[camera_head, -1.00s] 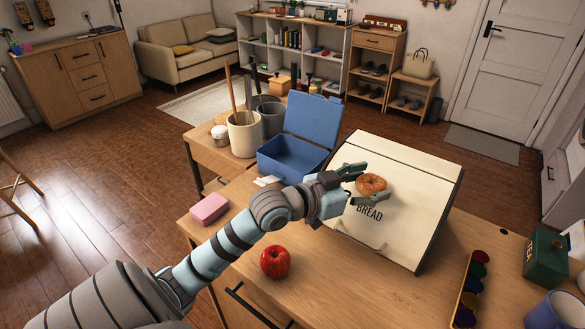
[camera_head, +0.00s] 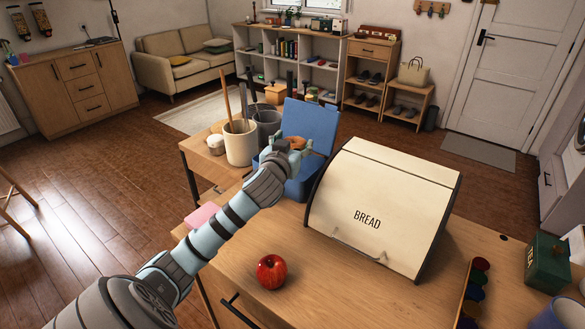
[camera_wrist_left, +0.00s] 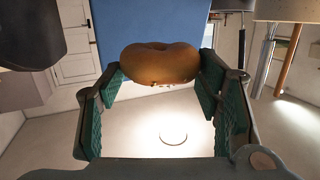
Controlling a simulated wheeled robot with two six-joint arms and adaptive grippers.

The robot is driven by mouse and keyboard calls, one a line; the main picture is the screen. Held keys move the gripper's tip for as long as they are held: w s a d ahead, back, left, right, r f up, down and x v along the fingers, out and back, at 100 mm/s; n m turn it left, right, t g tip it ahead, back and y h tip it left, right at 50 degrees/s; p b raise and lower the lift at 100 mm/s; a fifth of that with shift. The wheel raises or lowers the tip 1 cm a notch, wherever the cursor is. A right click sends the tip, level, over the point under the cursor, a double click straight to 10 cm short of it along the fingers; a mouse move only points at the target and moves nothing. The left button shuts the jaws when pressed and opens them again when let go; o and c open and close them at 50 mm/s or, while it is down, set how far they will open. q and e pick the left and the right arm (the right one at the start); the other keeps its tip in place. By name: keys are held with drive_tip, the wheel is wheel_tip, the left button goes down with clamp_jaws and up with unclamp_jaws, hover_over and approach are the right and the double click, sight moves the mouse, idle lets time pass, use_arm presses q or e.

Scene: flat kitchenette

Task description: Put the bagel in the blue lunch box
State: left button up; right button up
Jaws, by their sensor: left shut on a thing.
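My left gripper (camera_head: 297,147) is shut on the bagel (camera_head: 296,142), a brown ring with a seeded top. In the left wrist view the bagel (camera_wrist_left: 160,64) sits between the two green finger pads. The open blue lunch box (camera_head: 300,186) stands behind the gripper, with its lid (camera_head: 311,124) raised at the back. The gripper and bagel overlap the box in the head view, hiding much of its inside. The blue surface behind the bagel in the left wrist view appears to be the lid (camera_wrist_left: 150,22). My right gripper is not in view.
The cream bread box (camera_head: 385,205) stands closed, just right of the lunch box. Utensil crocks (camera_head: 240,143) stand to its left. A red apple (camera_head: 271,271) lies at the front, and a pink block (camera_head: 203,215) is partly behind my arm.

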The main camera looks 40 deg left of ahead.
use_arm(q)
wheel_tip(320, 180, down, 6)
drive_tip(key=shift+r+b, duration=0.25)
drive_tip(key=shift+b, duration=0.25)
drive_tip(key=shift+f+b, duration=0.4)
drive_tip(key=shift+f, duration=0.2)
drive_tip(key=o, duration=0.6)
drive_tip(key=shift+o, duration=0.3)
drive_tip(key=shift+r, duration=0.1)
